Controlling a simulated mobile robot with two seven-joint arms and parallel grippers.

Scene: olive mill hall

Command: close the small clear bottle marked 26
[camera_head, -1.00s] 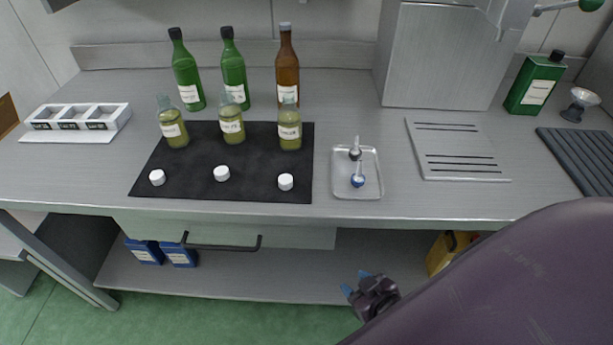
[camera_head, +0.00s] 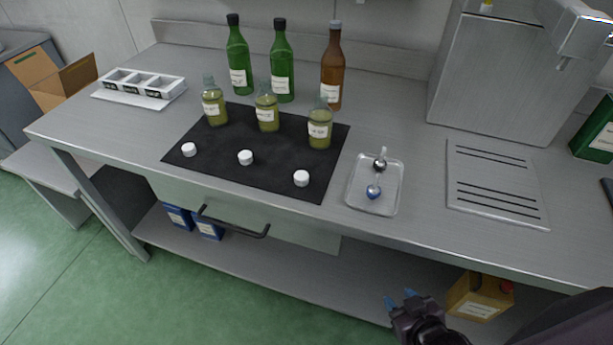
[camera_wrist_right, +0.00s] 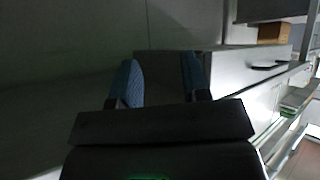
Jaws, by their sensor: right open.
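Three small clear bottles of yellow-green liquid stand upright and open on a black mat (camera_head: 226,172): a left one (camera_head: 214,107), a middle one (camera_head: 267,114) and a right one (camera_head: 319,128). Each has a white label, but I cannot read which is marked 26. Three white caps lie on the mat in front of them: left (camera_head: 189,149), middle (camera_head: 246,158) and right (camera_head: 301,178). My right gripper (camera_head: 400,300) is open and empty, low in front of the bench, away from the bottles. Its blue-padded fingers also show in the right wrist view (camera_wrist_right: 161,82). My left gripper is out of view.
Two green bottles (camera_head: 239,64) and a brown bottle (camera_head: 332,68) stand behind the mat. A white three-slot holder (camera_head: 140,83) is at the left. The bench edge lies between my right gripper and the mat.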

